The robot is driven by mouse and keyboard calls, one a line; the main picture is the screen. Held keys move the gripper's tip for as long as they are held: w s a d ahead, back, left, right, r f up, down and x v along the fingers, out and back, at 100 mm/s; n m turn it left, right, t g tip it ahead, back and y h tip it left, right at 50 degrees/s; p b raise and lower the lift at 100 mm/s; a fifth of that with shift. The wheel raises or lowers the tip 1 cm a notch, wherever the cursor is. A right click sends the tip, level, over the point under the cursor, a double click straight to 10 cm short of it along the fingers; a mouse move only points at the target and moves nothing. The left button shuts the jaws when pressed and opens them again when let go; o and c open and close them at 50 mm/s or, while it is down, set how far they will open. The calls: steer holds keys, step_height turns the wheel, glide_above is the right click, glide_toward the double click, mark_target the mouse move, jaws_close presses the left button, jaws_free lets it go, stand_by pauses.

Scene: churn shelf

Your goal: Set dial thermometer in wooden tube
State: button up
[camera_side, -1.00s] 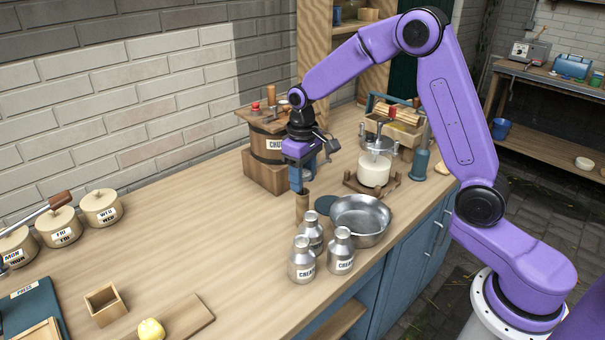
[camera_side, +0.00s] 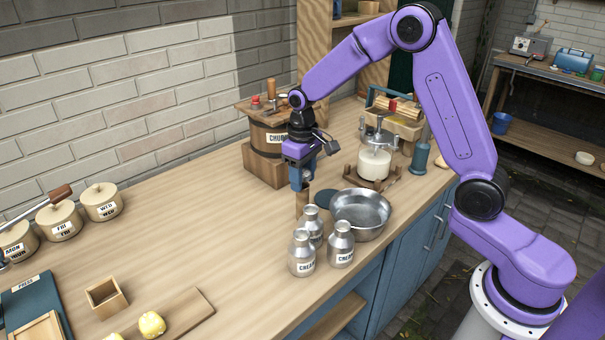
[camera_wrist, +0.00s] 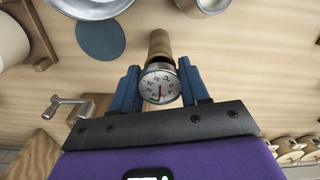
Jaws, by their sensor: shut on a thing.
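The dial thermometer (camera_wrist: 160,86) has a round white face in a metal rim and sits between my gripper's blue fingers in the wrist view. My gripper (camera_side: 300,186) is shut on it, pointing down. The wooden tube (camera_side: 302,204) stands upright on the counter directly under the fingers. In the wrist view the tube (camera_wrist: 160,44) shows just beyond the dial, which overlaps its near end. The thermometer's stem is hidden, so I cannot tell whether it is inside the tube.
Several metal cream cans (camera_side: 341,245) stand just in front of the tube. A metal bowl (camera_side: 361,215) is close on the right, with a dark blue disc (camera_side: 326,199) beside it. The churn (camera_side: 270,140) stands behind. The counter to the left is clear up to a small wooden box (camera_side: 106,298).

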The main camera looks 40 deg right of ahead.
steer(key=shift+f, duration=1.1)
stand_by(0.6)
steer(key=o, duration=0.9)
steer(key=c, duration=0.3)
steer(key=shift+r, duration=0.15)
steer(key=shift+c, duration=0.2)
steer(key=shift+r, duration=2.4)
